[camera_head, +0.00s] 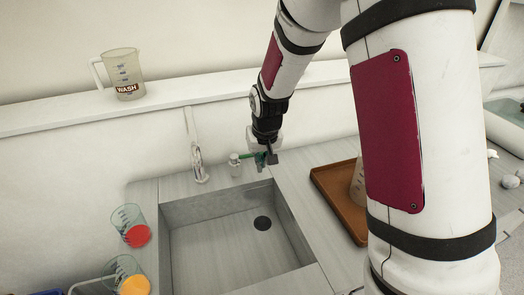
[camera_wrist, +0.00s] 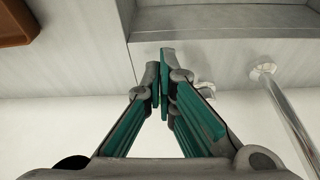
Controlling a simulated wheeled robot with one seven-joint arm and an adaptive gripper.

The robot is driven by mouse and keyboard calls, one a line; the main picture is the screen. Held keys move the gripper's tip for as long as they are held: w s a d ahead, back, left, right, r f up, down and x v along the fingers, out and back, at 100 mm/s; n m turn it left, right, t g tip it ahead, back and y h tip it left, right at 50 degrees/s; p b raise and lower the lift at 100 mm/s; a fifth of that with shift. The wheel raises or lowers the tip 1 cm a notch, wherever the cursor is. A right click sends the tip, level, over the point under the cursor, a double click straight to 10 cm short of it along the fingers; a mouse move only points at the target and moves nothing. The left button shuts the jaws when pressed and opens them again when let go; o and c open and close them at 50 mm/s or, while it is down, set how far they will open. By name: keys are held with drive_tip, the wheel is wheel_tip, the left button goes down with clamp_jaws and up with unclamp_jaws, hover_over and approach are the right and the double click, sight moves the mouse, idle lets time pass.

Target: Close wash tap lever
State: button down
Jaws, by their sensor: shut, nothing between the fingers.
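A pale tap body (camera_head: 236,165) stands on the counter behind the sink, beside the tall chrome spout (camera_head: 197,150). A small green piece at its top, apparently the lever, reaches right toward my gripper (camera_head: 265,160). I cannot tell whether they touch, as the green blends with my teal finger pads. In the wrist view my gripper (camera_wrist: 160,62) is shut and empty, its fingertips together. There the spout's pipe (camera_wrist: 288,112) runs down the right side. A pale fitting (camera_wrist: 207,90), probably part of the tap, is partly hidden behind the right finger.
The grey sink (camera_head: 180,212) is empty, with a dark drain. A WASH jug (camera_head: 123,75) stands on the ledge (camera_head: 60,115). Beakers with red (camera_head: 137,235) and orange (camera_head: 134,285) contents are at left. A brown tray (camera_head: 328,186) holding a vessel lies right of the sink.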

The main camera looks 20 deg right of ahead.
sight(248, 156)
drive_tip(key=w, duration=0.1)
drive_tip(key=w+f, duration=0.1)
drive_tip(key=w, duration=0.1)
drive_tip(key=shift+w+d+f, duration=0.15)
drive_tip(key=shift+w+f, duration=0.15)
drive_tip(key=shift+w, duration=0.3)
drive_tip(key=shift+w, duration=0.1)
